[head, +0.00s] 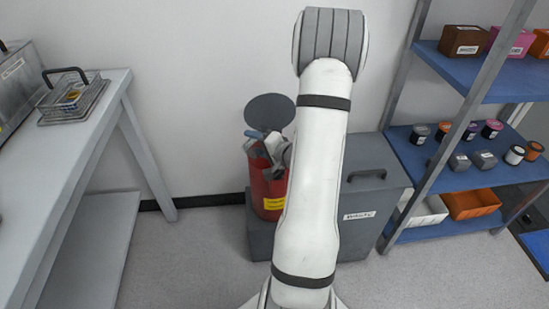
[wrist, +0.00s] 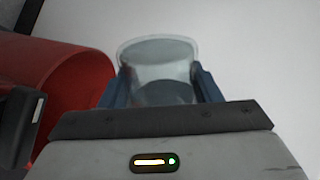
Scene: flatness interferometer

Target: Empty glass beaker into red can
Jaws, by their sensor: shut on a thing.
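The glass beaker (wrist: 158,62) is between the two blue fingers of my gripper (wrist: 160,88) in the wrist view. The gripper is shut on it. The beaker is clear, and a darker grey area shows in its lower part; I cannot tell whether this is contents. The red can (head: 268,188) stands on a grey base in the head view, with a yellow label and its round dark lid raised. In the wrist view the red can (wrist: 70,80) is just left of the beaker. In the head view my arm partly hides the can, and the beaker is not clearly visible.
A grey waste box (head: 372,185) with a handle stands right of the can. A blue-shelved rack (head: 440,165) with jars and bins is at the right. A white table (head: 85,125) with a wire basket (head: 72,98) is at the left. Floor between table and can is clear.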

